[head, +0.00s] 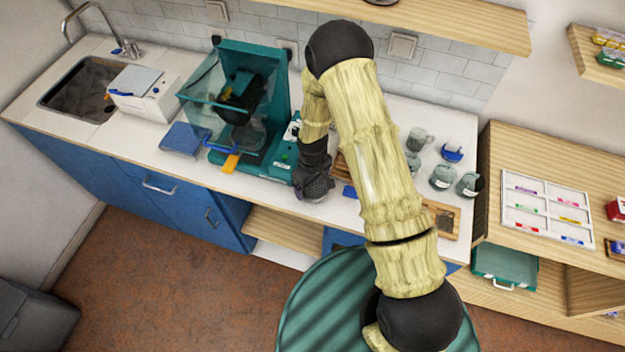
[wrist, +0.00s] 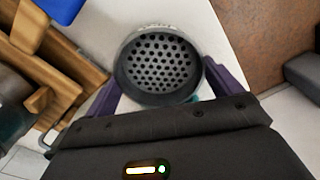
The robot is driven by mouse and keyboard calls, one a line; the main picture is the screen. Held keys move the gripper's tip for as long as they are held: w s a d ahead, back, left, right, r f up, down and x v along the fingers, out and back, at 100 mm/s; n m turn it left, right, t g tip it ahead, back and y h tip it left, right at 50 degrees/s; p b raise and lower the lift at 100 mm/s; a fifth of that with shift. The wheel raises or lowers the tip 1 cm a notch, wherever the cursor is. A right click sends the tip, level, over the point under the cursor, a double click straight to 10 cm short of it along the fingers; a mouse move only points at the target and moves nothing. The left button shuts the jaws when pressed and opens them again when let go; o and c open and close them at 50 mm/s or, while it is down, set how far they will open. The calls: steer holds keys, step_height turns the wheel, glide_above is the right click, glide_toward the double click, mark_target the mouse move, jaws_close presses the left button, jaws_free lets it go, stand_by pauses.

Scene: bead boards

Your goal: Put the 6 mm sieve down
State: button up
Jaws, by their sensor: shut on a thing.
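The sieve (wrist: 157,65) is a round dark grey dish with a perforated bottom, seen from above in the wrist view. My gripper (wrist: 160,85) has its two purple fingers on either side of the rim and is shut on it. In the head view the sieve (head: 313,187) is at the end of my arm, over the front part of the white counter, to the right of the teal machine. I cannot tell whether it touches the counter. Its size marking is not readable.
The teal machine (head: 262,150) stands close on the left. A wooden rack (wrist: 62,75) and a blue item (wrist: 62,8) are beside the sieve in the wrist view. Grey jars (head: 442,177) stand further right. The counter's front edge is near.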

mark_target(312, 188)
steer(key=shift+f, duration=0.15)
steer(key=o, duration=0.8)
step_height(312, 188, up, 12)
steer(key=b, duration=0.4)
steer(key=shift+r, duration=0.2)
stand_by(0.4)
